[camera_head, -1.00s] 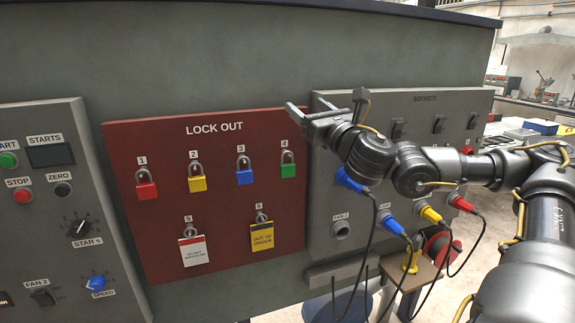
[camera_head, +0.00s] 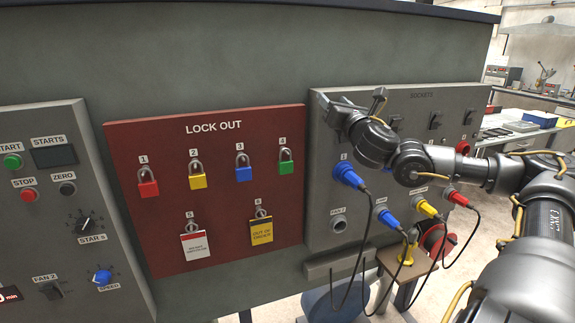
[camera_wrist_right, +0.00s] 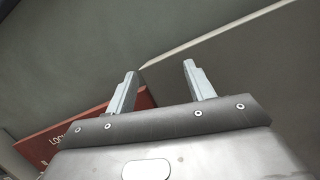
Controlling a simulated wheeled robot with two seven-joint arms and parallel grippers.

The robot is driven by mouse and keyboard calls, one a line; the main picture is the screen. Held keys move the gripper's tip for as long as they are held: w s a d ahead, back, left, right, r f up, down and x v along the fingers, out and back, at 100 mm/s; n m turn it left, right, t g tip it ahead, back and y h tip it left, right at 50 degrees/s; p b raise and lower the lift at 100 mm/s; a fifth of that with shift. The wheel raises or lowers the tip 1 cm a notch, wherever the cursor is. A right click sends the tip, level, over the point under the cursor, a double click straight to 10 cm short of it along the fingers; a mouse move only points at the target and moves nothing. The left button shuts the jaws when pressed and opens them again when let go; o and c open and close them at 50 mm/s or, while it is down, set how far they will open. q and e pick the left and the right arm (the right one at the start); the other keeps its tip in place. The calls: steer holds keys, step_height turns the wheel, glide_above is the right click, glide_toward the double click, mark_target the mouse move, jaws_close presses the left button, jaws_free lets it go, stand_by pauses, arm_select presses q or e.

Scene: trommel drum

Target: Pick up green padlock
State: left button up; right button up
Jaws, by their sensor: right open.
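The green padlock (camera_head: 286,167) hangs under label 4 at the upper right of the red LOCK OUT board (camera_head: 215,231). My right gripper (camera_head: 322,98) is to the right of the padlock and higher, in front of the top left corner of the sockets panel. It is apart from the padlock. In the right wrist view its two fingers (camera_wrist_right: 158,85) stand apart with nothing between them. That view shows a corner of the red board at lower left, but not the green padlock. My left gripper is not in view.
Red (camera_head: 148,188), yellow (camera_head: 198,181) and blue (camera_head: 241,173) padlocks hang left of the green one. The sockets panel (camera_head: 325,215) has blue, yellow and red plugs with dangling cables. The space before the green padlock is clear.

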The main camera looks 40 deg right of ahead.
steer(key=shift+w+d+f, duration=0.1)
steer(key=shift+d+f, duration=0.05)
steer(key=shift+f, duration=0.75)
steer(key=c, duration=0.5)
step_height(320, 180, up, 2)
steer(key=shift+c, duration=1.1)
steer(key=shift+a, duration=0.25)
jaws_close()
step_height(320, 180, down, 2)
steer(key=shift+w+d, duration=0.1)
steer(key=shift+d, duration=0.05)
steer(key=shift+c, duration=1)
jaws_free()
steer(key=shift+o, duration=1.3)
steer(key=shift+a+r, duration=0.2)
steer(key=shift+r, duration=0.35)
steer(key=shift+a+r, duration=0.15)
steer(key=shift+r, duration=0.35)
steer(key=o, duration=0.5)
steer(key=shift+c, duration=0.2)
steer(key=shift+o, duration=1.3)
steer(key=shift+d+f, duration=0.2)
steer(key=shift+f, duration=0.8)
steer(key=shift+o, duration=1.5)
steer(key=shift+a+r, duration=0.2)
steer(key=shift+r, duration=0.85)
steer(key=shift+s+d, duration=0.2)
